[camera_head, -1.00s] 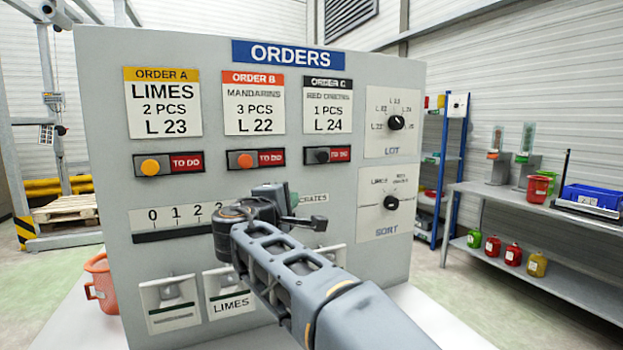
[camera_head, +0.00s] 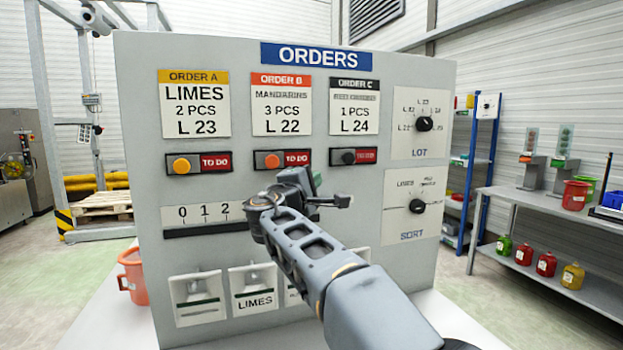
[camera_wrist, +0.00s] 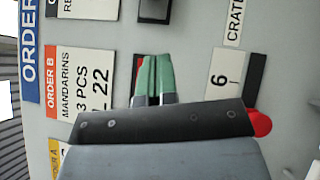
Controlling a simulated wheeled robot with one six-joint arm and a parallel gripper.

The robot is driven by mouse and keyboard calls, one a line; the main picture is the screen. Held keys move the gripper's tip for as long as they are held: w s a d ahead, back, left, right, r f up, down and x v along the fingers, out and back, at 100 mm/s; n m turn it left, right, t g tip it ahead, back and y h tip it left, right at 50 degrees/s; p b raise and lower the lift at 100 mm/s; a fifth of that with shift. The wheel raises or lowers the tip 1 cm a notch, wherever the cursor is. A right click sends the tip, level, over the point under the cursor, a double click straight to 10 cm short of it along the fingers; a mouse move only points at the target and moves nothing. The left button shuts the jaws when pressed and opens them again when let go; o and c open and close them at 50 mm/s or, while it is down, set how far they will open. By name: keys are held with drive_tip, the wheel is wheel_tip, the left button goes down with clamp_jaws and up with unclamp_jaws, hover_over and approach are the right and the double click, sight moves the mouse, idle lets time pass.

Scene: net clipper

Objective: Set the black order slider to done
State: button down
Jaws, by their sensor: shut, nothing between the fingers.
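The black order slider (camera_head: 348,157) is under the ORDER C card (camera_head: 354,106) on the grey panel. Its black knob is at the left of its slot, with a red TO DO label (camera_head: 366,156) showing on the right. My gripper (camera_head: 316,178), with green fingertips, is just below and left of that slider in the head view. In the wrist view my gripper (camera_wrist: 155,60) has its fingers together and empty, in front of the ORDER B slot, which they partly cover. The black slider (camera_wrist: 154,9) shows at the top edge there.
The orange ORDER B slider (camera_head: 272,161) and the yellow-orange ORDER A slider (camera_head: 181,166) are to the left, both showing TO DO. The LOT knob (camera_head: 424,124) and SORT knob (camera_head: 417,206) are at right. A number scale (camera_head: 205,212) lies below, partly hidden by my arm.

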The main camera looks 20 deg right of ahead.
sight(342, 161)
drive_tip(key=w+d+p, duration=0.1)
drive_tip(key=d, duration=0.1)
drive_tip(key=w+d+r, duration=0.1)
drive_tip(key=d, duration=0.2)
drive_tip(key=w+d+r+p, duration=0.1)
drive_tip(key=w+d, duration=0.1)
drive_tip(key=d, duration=0.1)
drive_tip(key=shift+p, duration=0.35)
drive_tip(key=shift+w, duration=0.1)
